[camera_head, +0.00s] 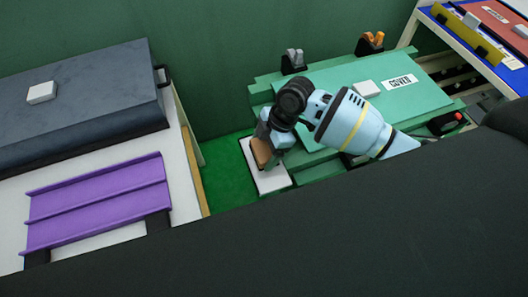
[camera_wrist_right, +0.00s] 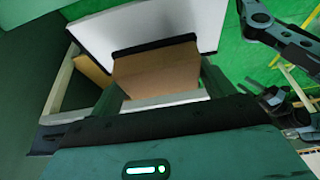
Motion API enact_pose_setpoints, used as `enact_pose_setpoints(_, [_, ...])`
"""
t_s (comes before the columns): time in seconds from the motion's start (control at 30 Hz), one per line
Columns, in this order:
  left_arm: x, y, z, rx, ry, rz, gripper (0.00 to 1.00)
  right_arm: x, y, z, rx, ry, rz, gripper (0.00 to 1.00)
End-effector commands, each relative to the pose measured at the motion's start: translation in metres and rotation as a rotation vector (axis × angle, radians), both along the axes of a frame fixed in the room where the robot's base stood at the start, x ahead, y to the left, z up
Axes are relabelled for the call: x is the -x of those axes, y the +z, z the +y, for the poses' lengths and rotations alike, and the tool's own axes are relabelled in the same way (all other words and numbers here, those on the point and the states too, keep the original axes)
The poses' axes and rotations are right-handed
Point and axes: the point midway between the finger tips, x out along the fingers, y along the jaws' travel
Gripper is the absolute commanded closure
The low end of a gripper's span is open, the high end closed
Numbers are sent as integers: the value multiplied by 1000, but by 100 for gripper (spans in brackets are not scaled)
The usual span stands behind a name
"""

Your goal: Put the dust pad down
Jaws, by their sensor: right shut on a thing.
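The dust pad (camera_head: 262,153) is a brown block. My right gripper (camera_head: 268,143) is shut on it, above a white flat pad rest or tray (camera_head: 269,181) at the left end of the green bench. In the right wrist view the brown pad (camera_wrist_right: 157,73) sits between my two dark fingers, with a black strip along its far edge. The white surface (camera_wrist_right: 150,27) lies just beyond that strip. I cannot tell whether the pad touches it. My left gripper is not in view.
A green panel marked COVER (camera_head: 340,105) lies on the bench with a white block (camera_head: 366,89) on it. Grey (camera_head: 293,62) and orange (camera_head: 370,41) clips stand behind. Left is a table with a purple rack (camera_head: 98,200) and a dark slab (camera_head: 75,105). Green floor lies between.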

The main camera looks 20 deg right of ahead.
Motion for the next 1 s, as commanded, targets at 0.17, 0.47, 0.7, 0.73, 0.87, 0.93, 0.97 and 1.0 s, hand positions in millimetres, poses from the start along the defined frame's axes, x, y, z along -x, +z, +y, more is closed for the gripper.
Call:
enact_pose_setpoints(0.17, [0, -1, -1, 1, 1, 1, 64, -4, -22, -1, 0, -2, 3, 37])
enact_pose_setpoints(0.47, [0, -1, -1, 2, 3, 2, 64, -5, -35, -1, 0, -1, -1, 37])
enact_pose_setpoints(0.7, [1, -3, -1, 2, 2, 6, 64, -4, -39, -1, 0, -1, 0, 37])
enact_pose_setpoints(0.73, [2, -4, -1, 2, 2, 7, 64, -4, -40, -1, 0, -1, 0, 37])
enact_pose_setpoints(0.87, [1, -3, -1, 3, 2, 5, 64, -5, -38, -1, 0, -1, -1, 2])
enact_pose_setpoints(0.93, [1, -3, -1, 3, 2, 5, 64, -5, -38, -1, 0, -1, -1, 0])
enact_pose_setpoints(0.97, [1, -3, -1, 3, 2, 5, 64, -5, -38, -1, 0, -1, -1, 0])
enact_pose_setpoints(1.0, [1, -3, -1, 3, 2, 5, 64, -5, -38, -1, 0, -1, -1, 0])
